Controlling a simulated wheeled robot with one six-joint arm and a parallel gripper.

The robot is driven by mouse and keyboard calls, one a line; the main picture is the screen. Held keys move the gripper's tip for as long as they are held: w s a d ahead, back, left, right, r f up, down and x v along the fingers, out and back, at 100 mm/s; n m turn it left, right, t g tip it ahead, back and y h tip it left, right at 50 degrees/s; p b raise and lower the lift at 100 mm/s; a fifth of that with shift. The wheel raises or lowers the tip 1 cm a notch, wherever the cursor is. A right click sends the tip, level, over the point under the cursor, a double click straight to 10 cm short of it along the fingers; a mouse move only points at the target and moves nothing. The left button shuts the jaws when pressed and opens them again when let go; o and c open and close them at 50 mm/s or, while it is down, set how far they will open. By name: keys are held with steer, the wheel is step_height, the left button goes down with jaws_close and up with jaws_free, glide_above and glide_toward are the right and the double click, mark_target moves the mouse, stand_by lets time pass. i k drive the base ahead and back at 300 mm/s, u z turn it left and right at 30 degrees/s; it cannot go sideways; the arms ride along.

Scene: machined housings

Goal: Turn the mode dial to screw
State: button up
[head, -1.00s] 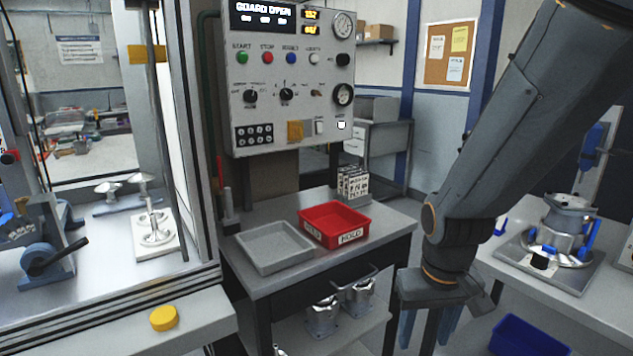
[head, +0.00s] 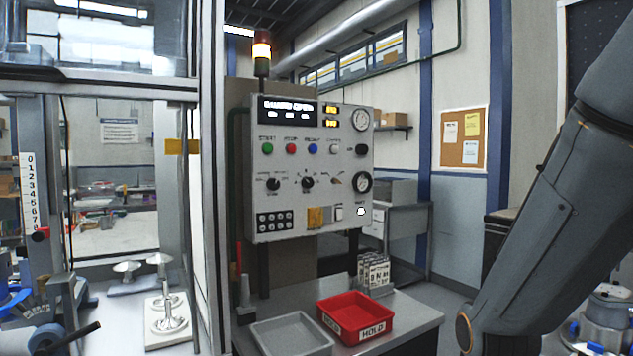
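A grey control panel (head: 318,160) stands at the centre, facing me. It carries two black rotary dials side by side, a left dial (head: 273,184) and a right dial (head: 308,182). Small labels surround both, but they are too small to read, so I cannot tell which is the mode dial or where each points. My arm comes in at the right edge, well apart from the panel. My gripper is below the picture and out of view.
A red bin (head: 355,318) marked HOLD and a grey tray (head: 292,336) stand on the table below the panel. A guarded machine with a glass door fills the left side. A lit signal tower (head: 261,55) rises above the panel. Open space lies in front of the panel.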

mark_target(272, 184)
steer(key=z, duration=0.1)
steer(key=k, duration=1.05)
steer(key=u, duration=0.9)
steer(key=i, duration=1.35)
steer(key=z, duration=0.45)
